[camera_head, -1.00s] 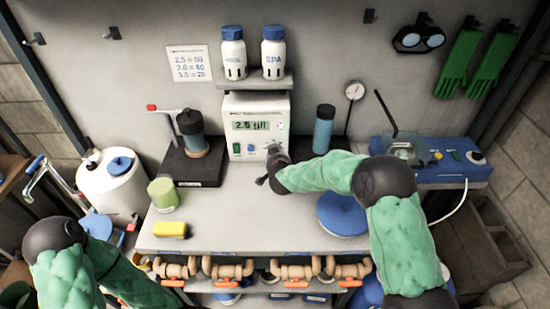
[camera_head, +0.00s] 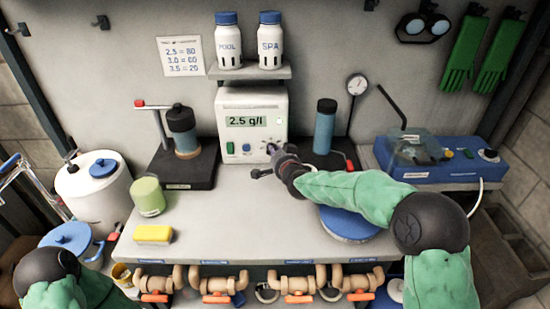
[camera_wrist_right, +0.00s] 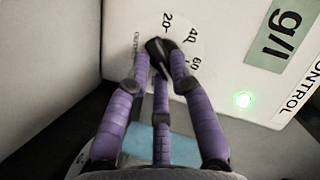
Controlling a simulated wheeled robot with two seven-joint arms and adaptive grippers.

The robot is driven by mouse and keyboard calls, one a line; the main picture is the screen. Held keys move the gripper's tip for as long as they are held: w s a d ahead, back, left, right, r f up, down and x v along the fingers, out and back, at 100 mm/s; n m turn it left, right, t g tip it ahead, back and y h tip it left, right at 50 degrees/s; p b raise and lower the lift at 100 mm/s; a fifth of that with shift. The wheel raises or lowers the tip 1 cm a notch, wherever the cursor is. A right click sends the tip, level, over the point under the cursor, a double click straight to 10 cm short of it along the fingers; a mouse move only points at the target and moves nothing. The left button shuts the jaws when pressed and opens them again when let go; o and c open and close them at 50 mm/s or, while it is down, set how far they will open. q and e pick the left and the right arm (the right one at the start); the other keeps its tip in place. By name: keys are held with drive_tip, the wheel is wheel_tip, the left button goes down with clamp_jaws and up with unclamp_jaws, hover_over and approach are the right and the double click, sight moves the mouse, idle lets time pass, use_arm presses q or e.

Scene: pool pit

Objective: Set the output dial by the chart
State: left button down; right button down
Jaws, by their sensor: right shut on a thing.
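The white control box (camera_head: 252,101) stands at the back of the bench, its display (camera_head: 253,120) reading 2.5 g/l. The chart (camera_head: 181,57) on the wall appears to read 2.5 = 80, 3.0 = 60, 3.5 = 20. In the right wrist view, the black output dial (camera_wrist_right: 157,48) sits on a scale with 20, 40 and 60 legible. My right gripper (camera_head: 273,152) is at the box's lower right; its purple fingers (camera_wrist_right: 160,68) are shut around the dial. The fingers partly cover the dial, and I cannot tell its exact setting. My left gripper is out of view.
A dark stand with a cylinder (camera_head: 182,135) is left of the box, a blue bottle (camera_head: 324,128) right of it. A blue lid (camera_head: 348,222) lies under my right forearm. A yellow sponge (camera_head: 153,234) and green cup (camera_head: 148,196) are at left. The front middle bench is clear.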

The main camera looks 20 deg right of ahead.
drive_tip(key=shift+f, duration=0.15)
idle(0.4)
drive_tip(key=c, duration=1.4)
unclamp_jaws()
drive_tip(key=shift+o, duration=0.2)
drive_tip(key=shift+s, duration=0.15)
drive_tip(key=v, duration=1.1)
drive_tip(key=shift+s, duration=0.4)
drive_tip(key=shift+d, duration=0.15)
